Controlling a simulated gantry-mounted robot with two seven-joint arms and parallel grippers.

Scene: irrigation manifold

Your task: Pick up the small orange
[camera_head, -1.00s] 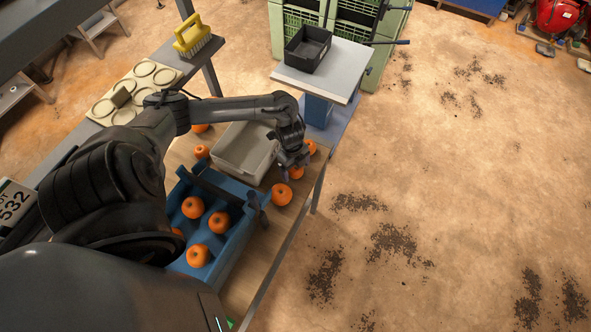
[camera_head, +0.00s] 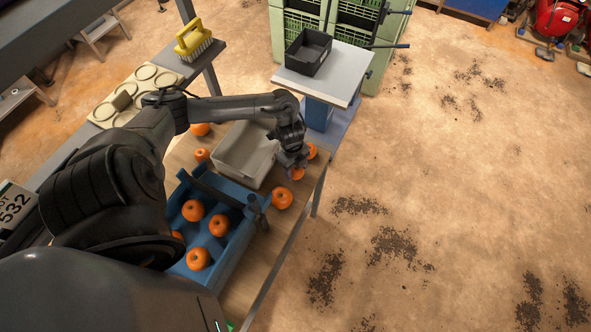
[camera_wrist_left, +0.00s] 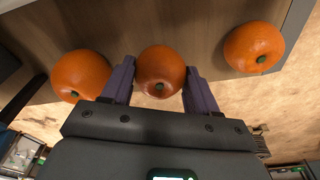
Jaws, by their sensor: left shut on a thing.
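A small orange (camera_wrist_left: 160,72) sits between the two fingers of my left gripper (camera_wrist_left: 160,85) in the left wrist view. The fingers are shut on its sides. In the head view this orange (camera_head: 297,174) is partly hidden below my left gripper (camera_head: 294,160), at the table's right edge. I cannot tell whether it touches the table. Another orange (camera_head: 282,197) lies nearer the blue crate and a third (camera_head: 311,151) lies farther back. In the wrist view these two flank the held one, at left (camera_wrist_left: 80,76) and right (camera_wrist_left: 253,47). My right gripper is not in view.
A grey bin (camera_head: 268,172) stands just left of my left gripper. A blue crate (camera_head: 229,262) holding several oranges stands nearer. More oranges (camera_head: 201,154) lie left of the bin. A stand with a black box (camera_head: 308,50) is behind. The floor at right is open.

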